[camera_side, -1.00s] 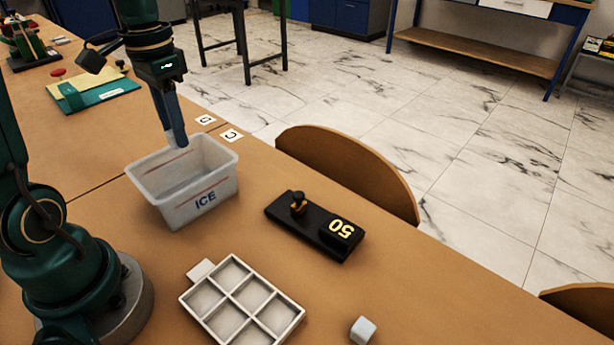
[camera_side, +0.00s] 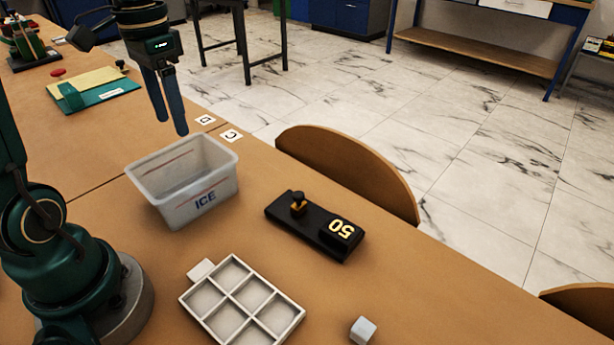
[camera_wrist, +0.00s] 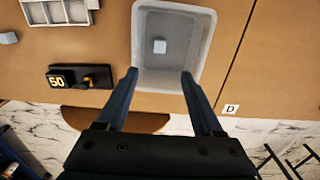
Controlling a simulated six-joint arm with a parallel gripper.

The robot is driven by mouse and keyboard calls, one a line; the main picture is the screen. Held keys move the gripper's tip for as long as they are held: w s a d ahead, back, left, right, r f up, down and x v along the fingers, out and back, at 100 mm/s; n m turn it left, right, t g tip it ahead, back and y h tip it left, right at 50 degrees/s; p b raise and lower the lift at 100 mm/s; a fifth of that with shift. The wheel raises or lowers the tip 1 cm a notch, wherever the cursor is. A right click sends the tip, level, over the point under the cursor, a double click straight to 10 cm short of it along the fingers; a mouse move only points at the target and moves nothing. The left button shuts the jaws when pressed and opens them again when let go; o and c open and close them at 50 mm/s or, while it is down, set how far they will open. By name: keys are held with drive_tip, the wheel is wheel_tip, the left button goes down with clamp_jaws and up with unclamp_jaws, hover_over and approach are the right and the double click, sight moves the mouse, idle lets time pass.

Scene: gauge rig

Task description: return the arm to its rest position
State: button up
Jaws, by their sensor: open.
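My gripper (camera_side: 171,116) is open and empty, above the far rim of the ICE bin. In the wrist view its two fingers (camera_wrist: 160,75) are spread apart with nothing between them but the bin below. The translucent ICE bin (camera_side: 205,203) stands upright on the table. In the wrist view a pale grey cube (camera_wrist: 159,46) lies on the floor of the bin (camera_wrist: 206,40). The side view does not show that cube, as the bin's near wall hides it.
A black block marked 50 (camera_side: 322,240) with a small knob lies right of the bin. A white compartment tray (camera_side: 288,331) and a loose pale cube (camera_side: 363,330) lie nearer. A green folder (camera_side: 108,92) lies farther back.

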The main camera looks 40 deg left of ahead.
drive_tip(key=shift+r, duration=1.1)
drive_tip(key=s+d+f+t, duration=0.1)
drive_tip(key=s+d+t, duration=0.1)
drive_tip(key=d, duration=0.4)
drive_tip(key=s+d+f+t, duration=0.2)
drive_tip(key=s+d+t, duration=0.1)
drive_tip(key=d, duration=0.4)
drive_tip(key=shift+s+t, duration=0.3)
drive_tip(key=shift+s, duration=0.45)
